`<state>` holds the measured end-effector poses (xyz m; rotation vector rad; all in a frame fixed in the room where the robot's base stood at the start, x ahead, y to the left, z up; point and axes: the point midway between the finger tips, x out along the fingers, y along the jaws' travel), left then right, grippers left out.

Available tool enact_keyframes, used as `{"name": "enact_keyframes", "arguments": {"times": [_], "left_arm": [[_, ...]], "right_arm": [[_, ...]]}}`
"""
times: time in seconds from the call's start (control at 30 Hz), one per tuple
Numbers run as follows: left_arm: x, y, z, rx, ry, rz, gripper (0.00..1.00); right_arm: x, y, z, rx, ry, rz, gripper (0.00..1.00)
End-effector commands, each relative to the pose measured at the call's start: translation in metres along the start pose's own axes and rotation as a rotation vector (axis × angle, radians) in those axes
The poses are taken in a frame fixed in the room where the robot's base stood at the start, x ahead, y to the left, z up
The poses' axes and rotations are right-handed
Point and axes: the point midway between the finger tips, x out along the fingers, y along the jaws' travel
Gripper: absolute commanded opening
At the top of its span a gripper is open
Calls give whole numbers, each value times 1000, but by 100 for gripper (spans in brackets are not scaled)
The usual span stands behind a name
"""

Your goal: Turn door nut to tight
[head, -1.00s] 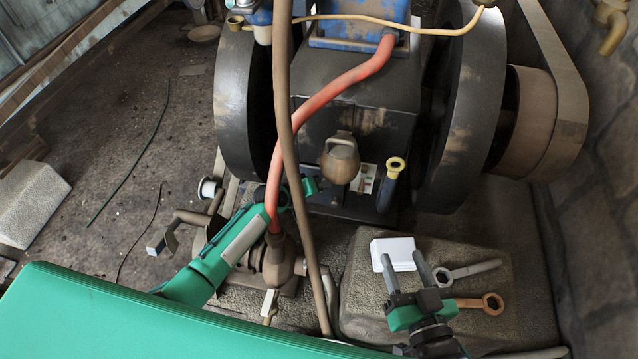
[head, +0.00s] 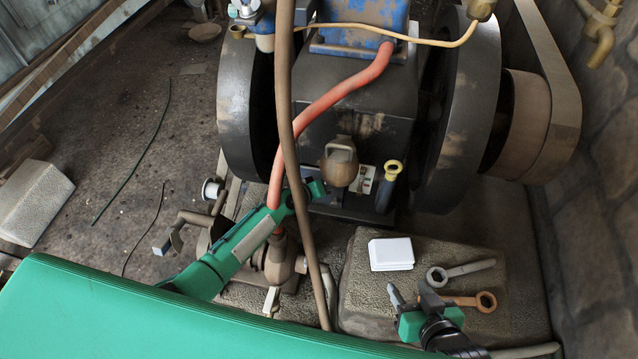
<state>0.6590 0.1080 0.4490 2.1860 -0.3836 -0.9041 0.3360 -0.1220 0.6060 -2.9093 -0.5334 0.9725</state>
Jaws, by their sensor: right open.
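The dark engine (head: 365,110) stands at the upper middle between two black flywheels. I cannot make out the door nut for certain. A grey spanner (head: 468,268) and a brown ring spanner (head: 470,301) lie on the stone block at the lower right. My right gripper (head: 410,292) is open and empty, just left of the spanners' ring ends, its fingers pointing up the picture. My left gripper (head: 312,190) is in front of the engine's lower part, left of the rounded brown fitting (head: 340,162). Its fingers do not show clearly, so its jaw state is unclear.
A white box (head: 391,254) lies on the stone block (head: 370,290). A red hose (head: 330,95) and a brown pipe (head: 284,70) cross in front of the engine near my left arm. A belt and pulley (head: 525,120) stand near the right wall. Floor at left is mostly clear.

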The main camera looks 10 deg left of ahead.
Motion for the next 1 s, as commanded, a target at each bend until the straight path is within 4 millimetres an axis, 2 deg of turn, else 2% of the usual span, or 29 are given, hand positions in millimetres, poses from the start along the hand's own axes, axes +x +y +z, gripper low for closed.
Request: {"name": "enact_keyframes", "arguments": {"times": [0.03,0.17,0.4,1.0], "left_arm": [[0,6,0,20,1,-20,0],[2,6,2,74,0,-74,0],[6,5,6,71,0,-71,0],[8,5,8,71,0,-71,0]], "right_arm": [[-6,5,-2,-1,-37,14,50],[-15,16,3,-1,-135,45,50],[-26,29,10,2,-239,79,50],[-29,32,12,3,-265,88,50]]}}
